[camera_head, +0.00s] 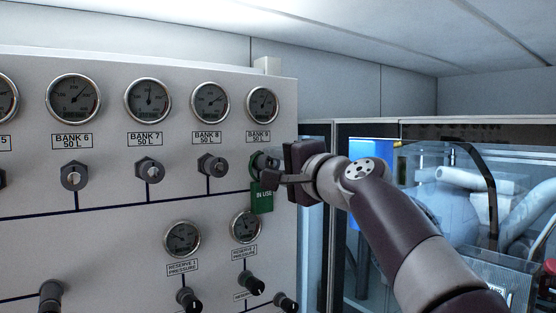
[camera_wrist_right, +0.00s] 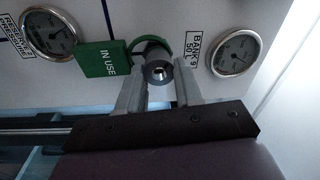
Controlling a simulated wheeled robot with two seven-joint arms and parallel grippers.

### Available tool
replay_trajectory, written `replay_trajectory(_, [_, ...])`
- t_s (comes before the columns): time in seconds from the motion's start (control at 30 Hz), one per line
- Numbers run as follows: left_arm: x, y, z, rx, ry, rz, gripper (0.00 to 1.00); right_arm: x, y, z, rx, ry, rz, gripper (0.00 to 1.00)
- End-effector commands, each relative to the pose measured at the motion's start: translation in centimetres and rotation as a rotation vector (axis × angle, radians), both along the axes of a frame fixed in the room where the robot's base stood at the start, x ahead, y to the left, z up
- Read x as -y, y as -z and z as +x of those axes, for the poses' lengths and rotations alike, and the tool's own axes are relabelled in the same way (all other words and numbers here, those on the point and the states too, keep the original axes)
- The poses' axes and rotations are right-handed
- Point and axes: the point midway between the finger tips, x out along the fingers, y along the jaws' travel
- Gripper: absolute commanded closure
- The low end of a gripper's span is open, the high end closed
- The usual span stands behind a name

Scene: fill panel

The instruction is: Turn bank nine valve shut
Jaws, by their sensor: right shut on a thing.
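The bank 9 valve (camera_wrist_right: 157,72) is a dark round knob with a green ring around its base, below the bank 9 gauge (camera_head: 261,104) and label. A green "IN USE" tag (camera_head: 262,198) hangs at the valve; it also shows in the right wrist view (camera_wrist_right: 104,60). My right gripper (camera_head: 270,174) is shut on the valve, with one finger on each side of the knob in the right wrist view (camera_wrist_right: 160,86). In the head view the gripper partly hides the valve. My left gripper is not in view.
The bank 8 valve (camera_head: 212,166) and bank 7 valve (camera_head: 149,170) stand to the left on the panel. Reserve gauges (camera_head: 182,239) and black knobs (camera_head: 251,283) are below. A glass-fronted cabinet (camera_head: 450,180) stands at the right, behind my right arm.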

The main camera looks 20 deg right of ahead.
Motion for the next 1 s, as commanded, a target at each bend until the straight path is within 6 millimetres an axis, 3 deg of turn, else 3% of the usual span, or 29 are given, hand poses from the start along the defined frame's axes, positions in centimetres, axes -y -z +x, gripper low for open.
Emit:
replay_trajectory(0.6, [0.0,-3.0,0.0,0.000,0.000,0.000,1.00,-0.1,0.2,0.1,-0.203,0.000,0.542,0.96])
replay_trajectory(1.0, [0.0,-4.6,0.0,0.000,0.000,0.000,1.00,-0.2,0.3,0.0,-0.299,-0.001,0.803,0.96])
